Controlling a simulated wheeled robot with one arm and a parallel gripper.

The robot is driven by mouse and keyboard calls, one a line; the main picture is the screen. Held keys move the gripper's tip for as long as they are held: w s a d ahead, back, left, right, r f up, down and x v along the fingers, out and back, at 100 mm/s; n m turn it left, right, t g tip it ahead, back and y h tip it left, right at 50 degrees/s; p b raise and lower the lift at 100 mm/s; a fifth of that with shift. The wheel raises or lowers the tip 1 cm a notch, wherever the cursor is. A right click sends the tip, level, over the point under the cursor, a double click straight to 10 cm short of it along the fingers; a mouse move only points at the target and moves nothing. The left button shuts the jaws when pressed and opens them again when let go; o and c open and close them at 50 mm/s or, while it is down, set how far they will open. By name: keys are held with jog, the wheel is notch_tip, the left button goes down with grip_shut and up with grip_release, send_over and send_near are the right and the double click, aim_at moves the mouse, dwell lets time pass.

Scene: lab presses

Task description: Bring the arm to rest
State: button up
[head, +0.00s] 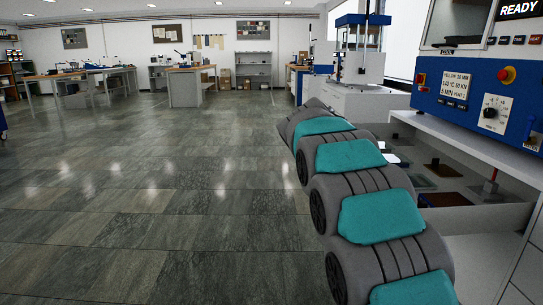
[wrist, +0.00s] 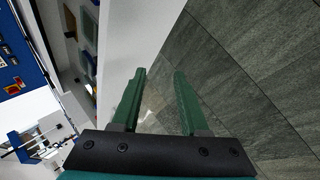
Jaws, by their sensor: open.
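My arm, grey with teal pads, stretches forward along the right side of the head view. Its far end is turned away, so my gripper does not show there. In the wrist view my gripper (wrist: 158,84) has two green fingers standing apart with nothing between them. Beyond the fingers are the dark tiled floor and a pale cabinet side. The fingers touch nothing that I can see.
A lab press with a blue control panel (head: 478,88) and a READY display stands close on the right, above a bench with trays (head: 445,171). Another press (head: 357,55) stands farther back. Workbenches (head: 192,84) line the far side. The tiled floor (head: 150,190) at left is clear.

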jog(key=s+a+f+m+g+y, duration=0.2)
jog(key=s+f, duration=0.3)
jog(key=s, duration=1.2)
jog(key=s+a+f+m+g+y, duration=0.1)
jog(key=s+f, duration=0.4)
jog(key=s, duration=1.2)
jog(key=s+a+f+m+g+y, duration=0.2)
jog(key=s+f, duration=0.3)
jog(key=s, duration=1.2)
jog(key=shift+s+a+m+g+y, duration=0.3)
jog(key=shift+a+m+g+y, duration=0.1)
jog(key=shift+g+y, duration=0.45)
jog(key=shift+d, duration=0.15)
